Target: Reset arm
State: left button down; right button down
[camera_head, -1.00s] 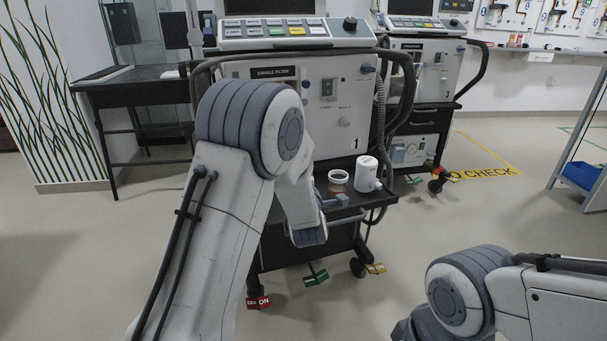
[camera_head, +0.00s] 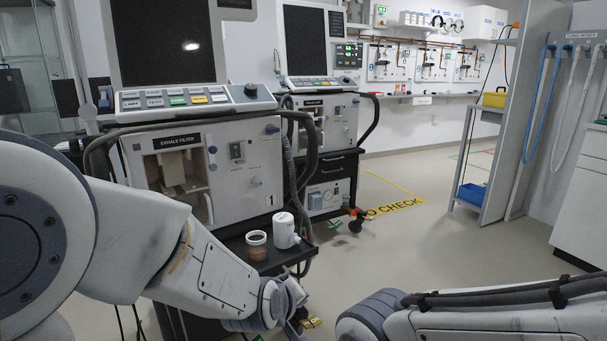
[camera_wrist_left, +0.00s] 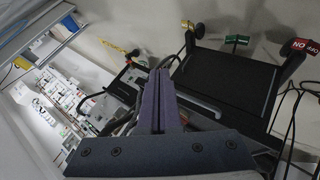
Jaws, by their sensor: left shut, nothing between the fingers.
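My left arm (camera_head: 210,265) reaches in from the left, low in front of ventilator 1 (camera_head: 245,165). In the left wrist view my left gripper (camera_wrist_left: 158,90) has its two dark fingers together with nothing between them. In the head view its fingers are mostly hidden or cut off at the bottom edge, below the shelf. My right arm (camera_head: 470,312) lies across the bottom right, and its gripper is out of the picture.
A lidded amber jar (camera_head: 256,245) and a white canister (camera_head: 285,231) stand on the ventilator's black shelf (camera_head: 236,243), just above my left wrist. A second ventilator (camera_head: 325,130) stands behind. Floor (camera_head: 440,240) at the right is clear.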

pick_arm(q)
jog(key=s+a+r+m+g+y+p, duration=0.15)
jog(key=s+m+g, duration=0.4)
jog(key=s, duration=0.75)
jog(key=s+a+m+g+y, duration=0.1)
jog(key=s+a+m+g, duration=0.15)
jog(key=s+m, duration=0.85)
notch_tip(320, 180, up, 36)
jog(key=s+n+p, duration=0.1)
jog(key=n+p, duration=0.1)
jog(key=p, duration=3.4)
jog(key=shift+d+r+g+p, duration=0.15)
jog(key=shift+d+g+p, duration=0.05)
jog(key=shift+g+p, duration=0.2)
jog(key=shift+s+a+n, duration=0.1)
jog(key=shift+n, duration=0.15)
